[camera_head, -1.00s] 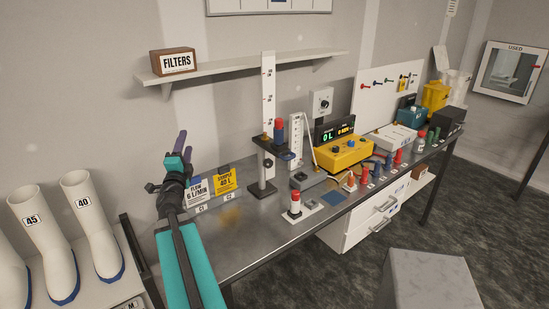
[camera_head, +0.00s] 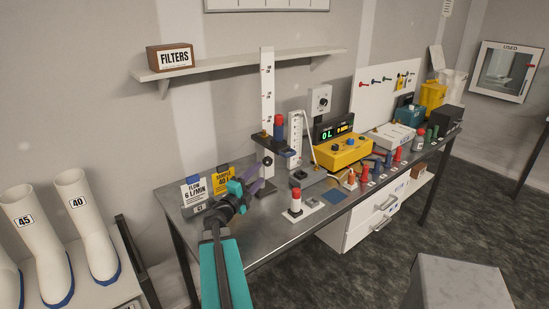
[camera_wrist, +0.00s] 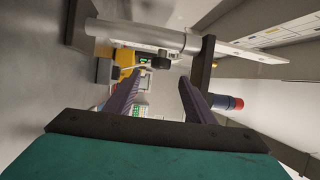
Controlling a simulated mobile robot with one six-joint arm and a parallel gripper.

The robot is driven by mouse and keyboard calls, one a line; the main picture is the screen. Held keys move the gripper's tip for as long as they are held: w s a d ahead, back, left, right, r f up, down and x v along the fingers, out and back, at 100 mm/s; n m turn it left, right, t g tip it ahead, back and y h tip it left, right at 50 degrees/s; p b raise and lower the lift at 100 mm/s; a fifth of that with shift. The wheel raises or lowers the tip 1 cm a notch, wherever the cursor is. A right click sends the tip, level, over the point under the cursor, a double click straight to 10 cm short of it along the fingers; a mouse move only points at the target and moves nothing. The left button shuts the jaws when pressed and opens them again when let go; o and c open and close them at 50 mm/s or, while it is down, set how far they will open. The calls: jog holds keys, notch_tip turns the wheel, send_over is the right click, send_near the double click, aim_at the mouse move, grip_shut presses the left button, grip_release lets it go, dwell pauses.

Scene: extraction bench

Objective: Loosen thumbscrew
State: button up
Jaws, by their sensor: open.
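The thumbscrew is a small dark knob (camera_head: 267,161) on the post of the upright white stand (camera_head: 267,90), below its black carriage (camera_head: 265,142). In the wrist view the knob (camera_wrist: 162,59) shows against the grey post (camera_wrist: 140,36), beyond my fingertips and roughly between them. The carriage (camera_wrist: 200,80) carries a red-topped blue cylinder (camera_head: 279,128). My gripper (camera_head: 258,182) is open and empty, its purple fingers pointing toward the stand. In the wrist view my gripper (camera_wrist: 160,78) has a clear gap between its fingers. I see no contact with the knob.
Flow and sample signs (camera_head: 194,190) stand on the bench left of my gripper. A small block with a red-topped cylinder (camera_head: 295,203) stands to the right. A yellow meter box (camera_head: 343,152) is farther back. A shelf with a filters box (camera_head: 170,57) hangs above. The front left bench top is clear.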

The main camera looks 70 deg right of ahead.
aim_at(267, 161)
jog(key=shift+w, duration=0.2)
jog(key=p+x, duration=0.5)
jog(key=x, duration=0.8)
jog(key=shift+d, duration=0.3)
jog(key=shift+s, duration=0.1)
jog(key=shift+c, duration=0.2)
jog(key=c, duration=1)
